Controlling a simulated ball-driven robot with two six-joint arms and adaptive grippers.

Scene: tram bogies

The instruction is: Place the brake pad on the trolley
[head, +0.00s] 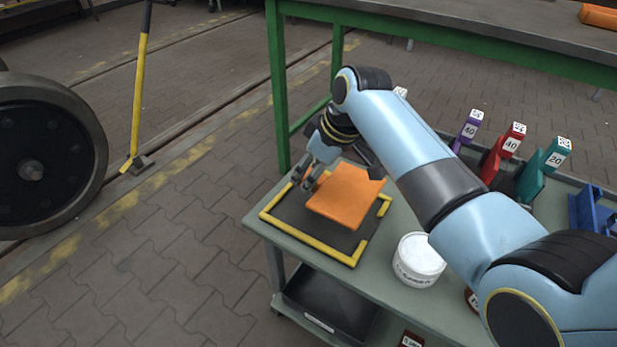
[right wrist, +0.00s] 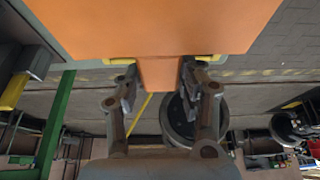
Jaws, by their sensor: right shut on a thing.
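The brake pad (head: 348,197) is an orange block with a narrow tab (right wrist: 160,74). My right gripper (head: 312,178) is shut on this tab, with one finger on each side in the right wrist view (right wrist: 158,85). The pad is over a black mat with yellow edging (head: 310,240) on the grey-green trolley (head: 385,300). I cannot tell whether its underside touches the mat. My forearm passes over the trolley and hides part of its top. My left gripper is not in view.
A white tub (head: 419,262) stands right of the mat. Numbered purple (head: 467,132), red (head: 500,153) and teal (head: 541,170) pieces stand farther back, near a blue holder (head: 592,207). A green-framed bench (head: 450,40) is behind. A dark wheel (head: 45,150) stands left.

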